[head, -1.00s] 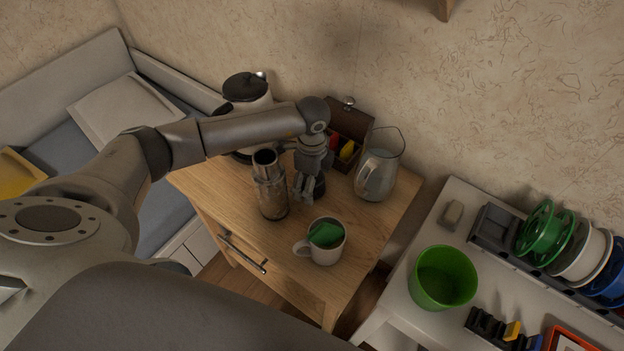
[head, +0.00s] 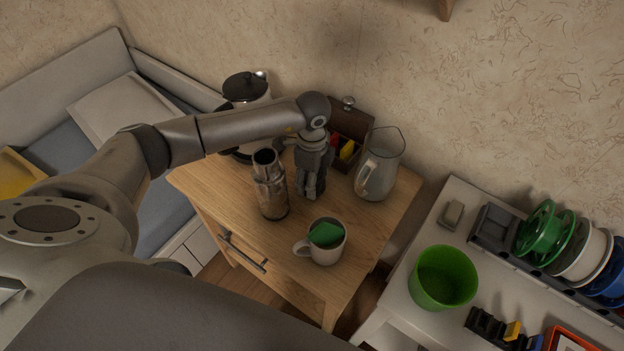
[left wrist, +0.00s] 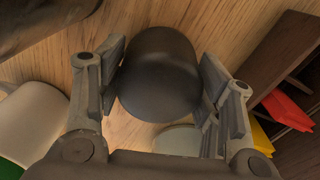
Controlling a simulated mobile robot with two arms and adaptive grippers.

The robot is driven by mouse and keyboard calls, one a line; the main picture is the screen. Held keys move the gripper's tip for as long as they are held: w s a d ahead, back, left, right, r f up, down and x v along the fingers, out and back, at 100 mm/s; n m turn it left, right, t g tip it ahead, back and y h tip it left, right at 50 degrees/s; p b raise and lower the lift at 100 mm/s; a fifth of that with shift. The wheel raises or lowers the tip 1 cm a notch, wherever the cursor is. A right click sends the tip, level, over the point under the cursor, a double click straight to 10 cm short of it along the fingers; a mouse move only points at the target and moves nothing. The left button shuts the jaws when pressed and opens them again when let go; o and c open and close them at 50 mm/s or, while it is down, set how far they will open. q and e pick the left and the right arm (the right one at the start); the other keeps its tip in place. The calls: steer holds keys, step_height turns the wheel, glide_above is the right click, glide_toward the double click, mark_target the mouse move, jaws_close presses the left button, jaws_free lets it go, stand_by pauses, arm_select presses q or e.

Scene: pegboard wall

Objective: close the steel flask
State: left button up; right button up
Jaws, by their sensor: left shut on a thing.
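The steel flask (head: 271,192) stands upright on the wooden cabinet, its dark mouth open at the top with no cap on it. My left gripper (head: 312,190) points down just right of the flask, apart from it. In the left wrist view the gripper (left wrist: 162,80) is shut on a dark rounded cap (left wrist: 160,75), which sits between both fingers close to the wood. The cap is mostly hidden by the fingers in the head view. My right gripper is not in view.
On the wooden cabinet (head: 222,190), a mug (head: 330,254) with something green inside stands in front, a glass pitcher (head: 376,177) to the right, and an open brown box (head: 352,124) and black-lidded kettle (head: 246,88) behind. A white table (head: 399,290) with a green bucket (head: 443,277) lies right.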

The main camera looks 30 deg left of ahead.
arm_select(q)
step_height(320, 180, up, 9)
steer(key=shift+f+b, duration=0.1)
steer(key=shift+b, duration=0.25)
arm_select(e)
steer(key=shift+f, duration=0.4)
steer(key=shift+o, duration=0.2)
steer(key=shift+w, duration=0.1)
